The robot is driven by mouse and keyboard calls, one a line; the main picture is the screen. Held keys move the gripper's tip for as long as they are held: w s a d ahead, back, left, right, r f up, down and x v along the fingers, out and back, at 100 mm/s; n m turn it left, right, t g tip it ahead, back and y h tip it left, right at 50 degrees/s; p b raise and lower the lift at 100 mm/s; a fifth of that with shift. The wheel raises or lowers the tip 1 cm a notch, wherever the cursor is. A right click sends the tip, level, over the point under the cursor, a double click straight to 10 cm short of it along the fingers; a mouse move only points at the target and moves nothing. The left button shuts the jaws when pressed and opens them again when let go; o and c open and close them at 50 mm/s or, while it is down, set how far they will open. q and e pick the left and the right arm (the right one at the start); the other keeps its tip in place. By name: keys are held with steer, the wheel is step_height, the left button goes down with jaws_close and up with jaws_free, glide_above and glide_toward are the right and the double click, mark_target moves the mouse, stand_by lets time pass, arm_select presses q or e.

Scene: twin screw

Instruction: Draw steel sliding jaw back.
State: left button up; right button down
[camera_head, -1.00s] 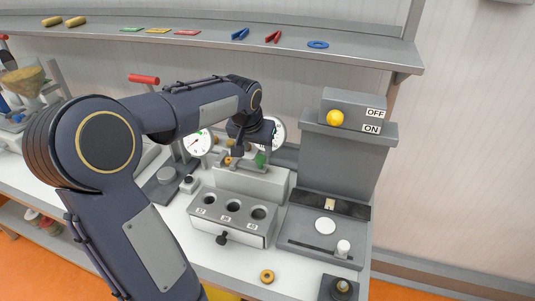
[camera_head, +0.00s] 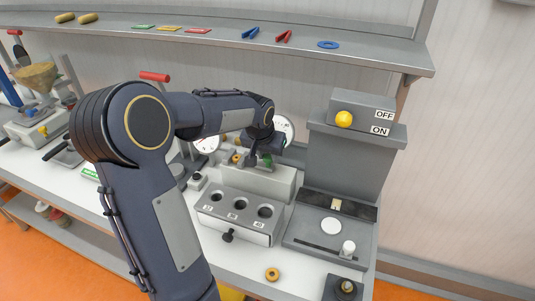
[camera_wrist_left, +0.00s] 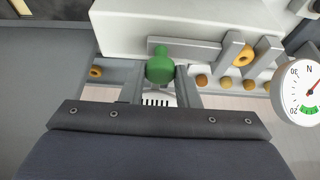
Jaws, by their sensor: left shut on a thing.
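My left gripper (camera_wrist_left: 160,88) is shut on the green ball-shaped knob (camera_wrist_left: 160,66). The knob sits between its two fingers in the left wrist view. In the head view, my left gripper (camera_head: 258,158) is at the grey fixture behind the three-hole block, and a bit of green knob (camera_head: 266,161) shows beside it. A steel bar with upright plates (camera_wrist_left: 232,50), probably the sliding jaw, lies just right of the knob. How the knob joins the jaw is hidden. My right gripper is not in view.
A dial gauge (camera_wrist_left: 302,92) stands close on the right in the wrist view. A grey block with three holes (camera_head: 238,219) is in front. A press-like stand (camera_head: 347,165) with OFF and ON labels stands to the right. A loose brass ring (camera_head: 272,274) lies near the front edge.

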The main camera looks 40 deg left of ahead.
arm_select(q)
jaws_close()
steer(key=d, duration=0.1)
steer(key=w+d+b, duration=0.1)
steer(key=shift+d+f, duration=0.1)
steer(key=shift+d, duration=0.4)
steer(key=o, duration=0.5)
jaws_free()
steer(key=o, duration=0.4)
steer(key=shift+d, duration=0.1)
steer(key=shift+o, duration=0.2)
